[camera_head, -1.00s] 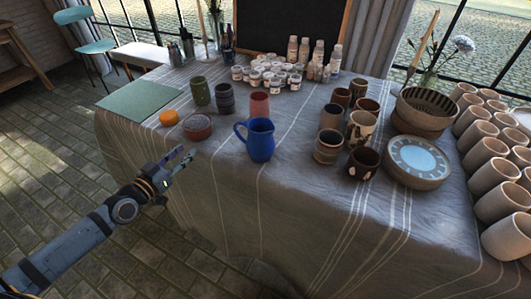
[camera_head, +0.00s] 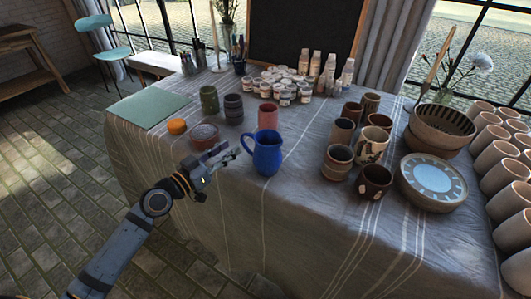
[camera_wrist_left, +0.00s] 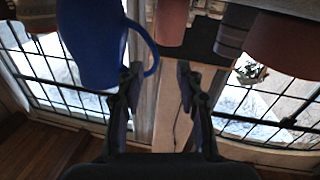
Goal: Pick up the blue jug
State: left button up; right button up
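The blue jug (camera_head: 267,155) stands upright near the front edge of the cloth-covered table, its handle on the left side in the head view. My left gripper (camera_head: 225,155) is just left of the jug's handle, close to the table edge. In the left wrist view the gripper's two fingers (camera_wrist_left: 158,82) are apart with nothing held between them. The jug (camera_wrist_left: 92,45) fills the upper left there, and its handle is close to the left finger; I cannot tell whether they touch. My right gripper is not in view.
A reddish bowl (camera_head: 204,134) lies just behind my left gripper, with an orange sponge-like lump (camera_head: 177,126) beside it. A pink cup (camera_head: 268,115) stands behind the jug. Brown cups (camera_head: 337,161) stand to the right. The cloth in front of the jug is clear.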

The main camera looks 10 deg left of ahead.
aim_at(243, 140)
pick_arm(q)
jog(key=shift+w+d, duration=0.3)
jog(key=shift+w, duration=0.1)
jog(key=shift+w+d+r+p, duration=0.25)
jog(key=shift+w+p, duration=0.15)
jog(key=shift+p, duration=0.05)
jog(key=p+x, duration=0.1)
jog(key=x, duration=0.2)
jog(key=shift+w+d, duration=0.2)
jog(key=shift+d, duration=0.1)
jog(key=shift+w+d+f, duration=0.1)
jog(key=shift+w+d, duration=0.1)
jog(key=shift+w, duration=0.1)
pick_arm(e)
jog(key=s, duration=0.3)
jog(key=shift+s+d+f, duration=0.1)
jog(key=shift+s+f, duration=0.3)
pick_arm(q)
jog(key=shift+c, duration=0.4)
grip_shut()
